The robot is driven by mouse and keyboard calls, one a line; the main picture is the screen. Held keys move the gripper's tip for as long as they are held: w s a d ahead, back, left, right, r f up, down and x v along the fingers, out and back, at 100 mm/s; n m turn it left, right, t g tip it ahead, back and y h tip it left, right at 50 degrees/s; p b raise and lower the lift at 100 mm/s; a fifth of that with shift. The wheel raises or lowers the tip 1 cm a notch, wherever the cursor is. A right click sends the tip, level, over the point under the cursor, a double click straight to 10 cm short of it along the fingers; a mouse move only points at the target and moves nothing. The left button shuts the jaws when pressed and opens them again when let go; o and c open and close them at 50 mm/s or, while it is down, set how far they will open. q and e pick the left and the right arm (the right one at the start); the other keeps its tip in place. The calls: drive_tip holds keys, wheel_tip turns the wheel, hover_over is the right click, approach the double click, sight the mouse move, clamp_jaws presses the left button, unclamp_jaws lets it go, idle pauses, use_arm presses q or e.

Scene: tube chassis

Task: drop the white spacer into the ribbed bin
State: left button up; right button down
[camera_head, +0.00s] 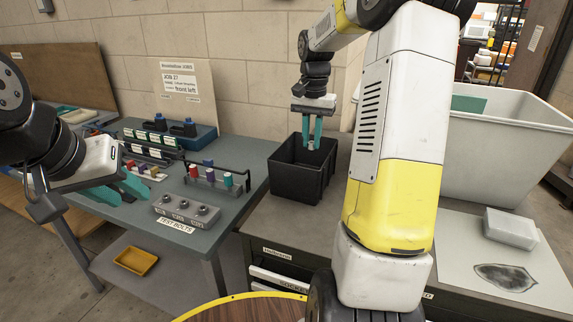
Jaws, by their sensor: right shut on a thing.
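The black bin (296,182), which appears to be the ribbed bin, stands open-topped at the back of the grey bench. My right gripper (312,146) points down over the bin's opening with its teal fingers. It is shut on a small pale piece, apparently the white spacer (311,145), which is mostly hidden between the fingertips. The fingertips are near the rim height in the picture; the exact depth is hard to tell. My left gripper (126,195) is over the left table's front edge, its teal fingers apart and empty.
The left table (245,155) holds a rack with coloured pieces (213,179) and a grey block with several knobs (186,211). A yellow tray (135,261) lies on the lower shelf.

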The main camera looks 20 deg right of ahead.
drive_tip(key=c, duration=1.3)
unclamp_jaws()
drive_tip(key=shift+o, duration=0.2)
drive_tip(key=shift+r, duration=0.1)
wheel_tip(320, 180, up, 8)
drive_tip(key=shift+f, duration=0.2)
